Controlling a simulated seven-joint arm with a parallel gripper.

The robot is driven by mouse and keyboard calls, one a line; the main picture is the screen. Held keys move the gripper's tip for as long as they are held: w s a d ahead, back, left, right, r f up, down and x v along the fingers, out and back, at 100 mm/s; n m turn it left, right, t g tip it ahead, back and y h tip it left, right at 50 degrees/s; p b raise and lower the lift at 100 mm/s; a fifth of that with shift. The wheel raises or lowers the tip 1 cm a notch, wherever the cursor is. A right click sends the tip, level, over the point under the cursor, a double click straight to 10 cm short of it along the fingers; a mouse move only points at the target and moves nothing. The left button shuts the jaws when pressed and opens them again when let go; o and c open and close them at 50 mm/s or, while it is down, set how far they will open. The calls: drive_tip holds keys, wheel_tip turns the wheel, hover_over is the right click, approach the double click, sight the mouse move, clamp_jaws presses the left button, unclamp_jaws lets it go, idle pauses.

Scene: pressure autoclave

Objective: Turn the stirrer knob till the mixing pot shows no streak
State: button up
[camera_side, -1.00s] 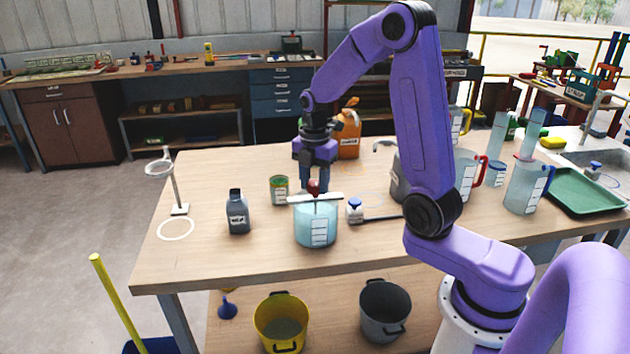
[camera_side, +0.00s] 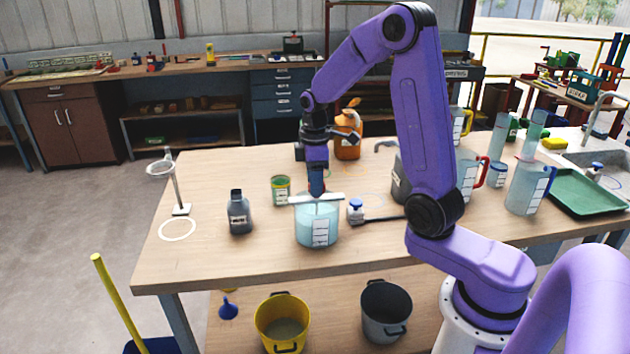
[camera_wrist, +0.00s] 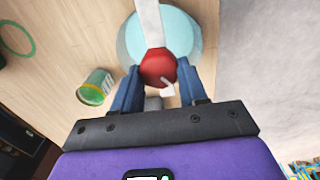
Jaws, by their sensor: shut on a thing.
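The mixing pot (camera_side: 318,226) is a clear vessel of pale blue liquid with a white label, upright on the bench. A white bar (camera_side: 330,198) lies across its top. The red stirrer knob (camera_wrist: 157,68) sits over the bar, with a small white pointer on it. My gripper (camera_side: 317,188) is above the pot, its blue fingers shut on the knob from both sides. In the wrist view, my gripper (camera_wrist: 158,88) hides part of the knob. The liquid looks even in the side view; I cannot tell whether any faint streak is there.
A green-labelled can (camera_side: 281,189) and a dark bottle (camera_side: 238,213) stand left of the pot. An orange jug (camera_side: 347,135) stands behind. The bench front is clear.

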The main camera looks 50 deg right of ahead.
drive_tip(key=shift+d+r+m, duration=0.1)
drive_tip(key=shift+m, duration=1.8)
drive_tip(key=shift+w, duration=0.1)
drive_tip(key=o, duration=1.1)
drive_tip(key=shift+c, duration=0.2)
wheel_tip(320, 180, up, 17)
drive_tip(key=shift+r, duration=0.2)
